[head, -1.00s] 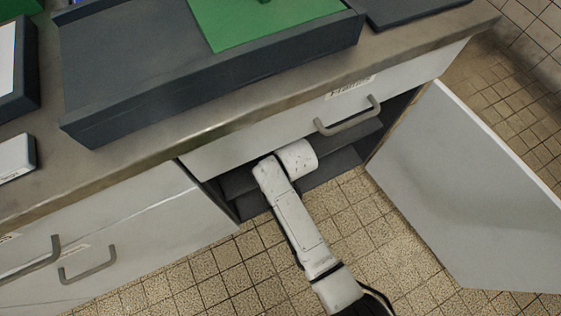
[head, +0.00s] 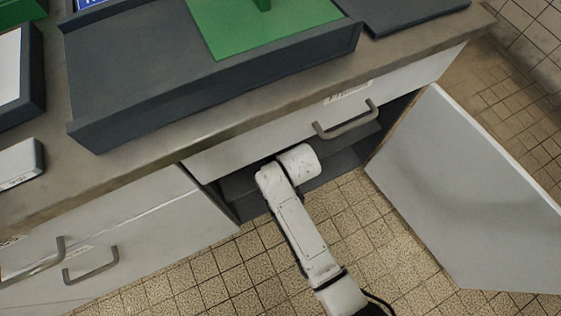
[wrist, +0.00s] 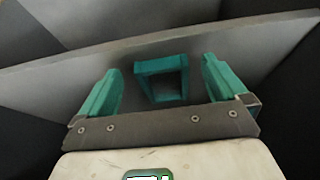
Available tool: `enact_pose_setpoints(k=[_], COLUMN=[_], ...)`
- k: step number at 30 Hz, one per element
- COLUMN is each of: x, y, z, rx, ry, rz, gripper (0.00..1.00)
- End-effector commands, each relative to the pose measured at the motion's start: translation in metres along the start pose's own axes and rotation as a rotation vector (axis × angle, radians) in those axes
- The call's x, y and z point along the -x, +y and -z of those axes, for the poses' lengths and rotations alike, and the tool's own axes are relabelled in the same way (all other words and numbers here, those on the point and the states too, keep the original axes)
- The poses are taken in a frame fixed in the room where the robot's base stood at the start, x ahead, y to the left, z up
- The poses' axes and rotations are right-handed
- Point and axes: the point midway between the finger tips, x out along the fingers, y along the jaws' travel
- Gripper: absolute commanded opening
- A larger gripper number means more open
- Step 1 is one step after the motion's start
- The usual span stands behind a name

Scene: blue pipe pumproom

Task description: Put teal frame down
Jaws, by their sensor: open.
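The teal frame (wrist: 163,62), a small open rectangle, shows in the wrist view between my two teal fingers. It rests against a grey surface inside the cabinet and appears apart from both fingers. My gripper (wrist: 160,76) is open, with a finger on either side of the frame. In the head view my white arm reaches into the open cabinet (head: 240,207) under the counter, and the gripper and frame are hidden there.
The cabinet door (head: 465,190) stands wide open at the right. A drawer handle (head: 346,119) juts out above the opening. A dark tray (head: 120,75) with a green panel (head: 262,28) is on the counter (head: 300,105). Tiled floor is clear below.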

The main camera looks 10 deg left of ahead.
Motion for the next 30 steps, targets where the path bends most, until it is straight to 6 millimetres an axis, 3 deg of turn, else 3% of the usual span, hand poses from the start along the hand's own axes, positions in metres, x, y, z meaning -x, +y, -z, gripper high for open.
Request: enact_pose_setpoints(k=[6,15,30], x=[0.019,0.037,0.044], y=[0.000,0.000,0.005], z=[-0.046,-0.092,-0.107], rx=[-0.001,-0.002,-0.012], ry=[-0.007,-0.005,-0.008], rz=[0.000,0.000,-0.004], gripper=[0.99,0.99,0.99])
